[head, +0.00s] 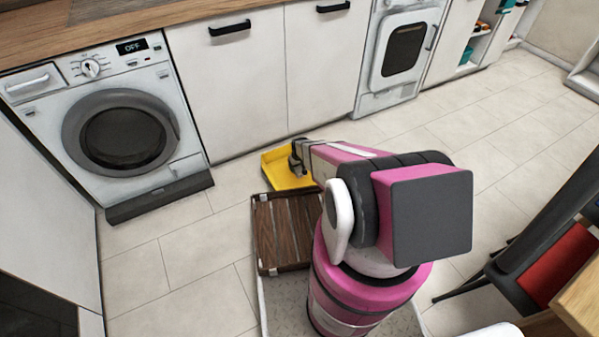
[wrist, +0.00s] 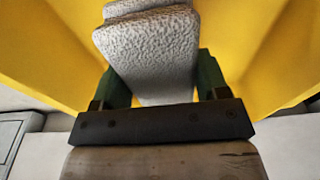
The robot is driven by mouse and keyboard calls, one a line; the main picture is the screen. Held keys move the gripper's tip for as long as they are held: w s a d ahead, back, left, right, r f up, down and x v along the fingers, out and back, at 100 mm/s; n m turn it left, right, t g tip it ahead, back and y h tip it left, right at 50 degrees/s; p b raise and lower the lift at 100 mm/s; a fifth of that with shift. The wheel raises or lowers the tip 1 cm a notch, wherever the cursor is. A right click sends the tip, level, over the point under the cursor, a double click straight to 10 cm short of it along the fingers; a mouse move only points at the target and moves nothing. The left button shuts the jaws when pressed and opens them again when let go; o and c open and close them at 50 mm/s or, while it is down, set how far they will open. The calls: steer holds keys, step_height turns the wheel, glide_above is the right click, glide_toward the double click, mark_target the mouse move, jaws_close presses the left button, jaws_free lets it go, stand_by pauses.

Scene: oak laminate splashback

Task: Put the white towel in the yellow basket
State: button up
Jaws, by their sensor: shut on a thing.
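The yellow basket (head: 283,180) stands on the floor in front of the white cabinets in the head view. My gripper (head: 298,158) is over its right part. In the wrist view, the white towel (wrist: 152,55), a folded textured stack, sits between the green fingers of my gripper (wrist: 160,80), which are shut on it. Yellow basket walls (wrist: 50,45) show on both sides of the towel. I cannot tell whether the towel touches the basket floor. The towel cannot be made out in the head view.
A brown slatted wooden surface (head: 282,235) lies nearer, just in front of the basket. A washing machine (head: 122,135) is at the left, a white appliance (head: 403,50) at the back. A chair with a red seat (head: 560,265) stands at the right. The tiled floor around is mostly clear.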

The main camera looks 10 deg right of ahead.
steer(key=shift+w+d+f, duration=0.15)
steer(key=shift+d+f, duration=0.2)
steer(key=shift+d, duration=0.2)
steer(key=shift+f, duration=1.95)
steer(key=shift+f, duration=0.2)
steer(key=o, duration=0.9)
steer(key=shift+r, duration=0.1)
